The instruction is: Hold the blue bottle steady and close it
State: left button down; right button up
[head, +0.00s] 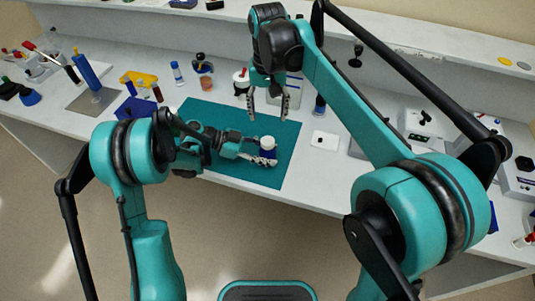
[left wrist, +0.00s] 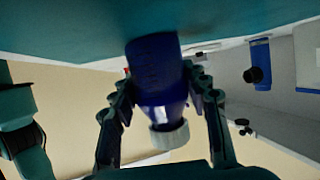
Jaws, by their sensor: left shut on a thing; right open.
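The blue bottle (head: 266,154) stands upright over the teal mat (head: 232,176), near its front right. My left gripper (head: 262,160) is shut around its body from the left. In the left wrist view the bottle (left wrist: 155,68) appears upside down between the two fingers (left wrist: 160,100). A white cap (head: 268,142) sits on the bottle's top; it also shows in the left wrist view (left wrist: 169,137). How tight it is I cannot tell. My right gripper (head: 269,108) is open and empty, pointing down, above and behind the bottle.
A white bottle with a red cap (head: 241,82) and an amber cup (head: 206,84) stand behind the mat. A white plate (head: 325,140) lies right of it. A tall blue cylinder (head: 86,72) stands on the left. The mat's left part is clear.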

jog(key=shift+r, duration=0.45)
pick_arm(q)
jog(key=c, duration=0.7)
grip_release()
jog(key=shift+a, duration=0.1)
jog(key=v, duration=1.1)
jog(key=shift+a+r, duration=0.1)
jog(key=shift+a, duration=0.3)
